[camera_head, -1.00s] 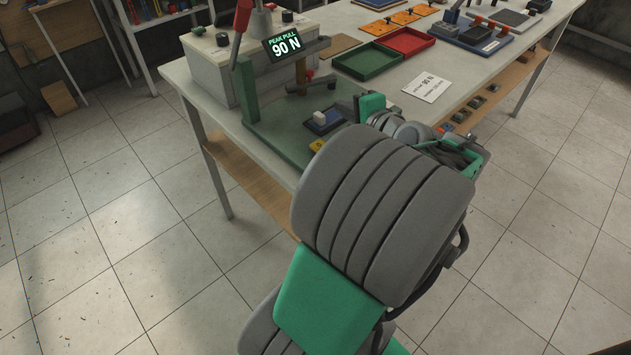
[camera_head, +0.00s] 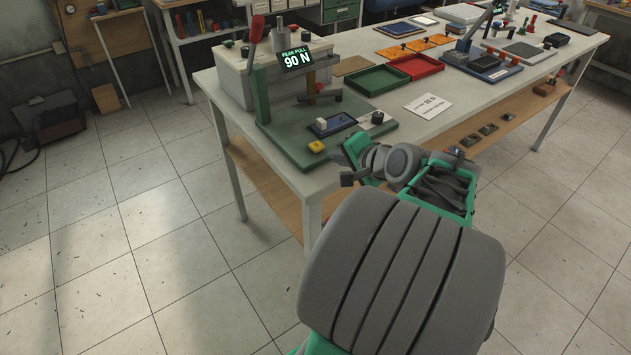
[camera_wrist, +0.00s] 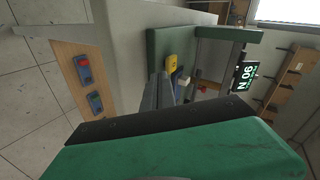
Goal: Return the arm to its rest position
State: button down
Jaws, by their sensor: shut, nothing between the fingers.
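My arm (camera_head: 400,270), green and grey, reaches up from the bottom of the head view towards the bench.
The bench (camera_head: 380,150) carries a green tray (camera_head: 372,80), a red tray (camera_head: 416,66), a white card (camera_head: 428,105) and a blue device (camera_head: 488,65) at the back right. A wooden lower shelf (camera_head: 265,190) runs underneath.

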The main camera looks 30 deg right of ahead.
jog(key=a+n+g, duration=0.1)
jog(key=a, duration=0.2)
jog(key=a+f+n+g, duration=0.1)
jog(key=a+n, duration=0.1)
jog(key=a+n+y+p, duration=0.1)
jog(key=a, duration=0.2)
jog(key=shift+w+a+f+n+g, duration=0.2)
jog(key=shift+a+f+n+g, duration=0.1)
jog(key=shift+a+n+g, duration=0.1)
jog(key=s+a+r+n+g+p, duration=0.1)
jog(key=s+a+n+g+p, duration=0.1)
jog(key=s+a+n, duration=0.3)
jog(key=s+a+n+g+p, duration=0.2)
jog(key=s+a+n+g, duration=0.1)
jog(key=a, duration=0.7)
jog(key=s+n, duration=0.1)
jog(key=n, duration=0.1)
jog(key=shift+s+a+r+n+g+h, duration=0.3)
jog(key=shift+s+r+n, duration=0.05)
jog(key=shift+r+n, duration=0.05)
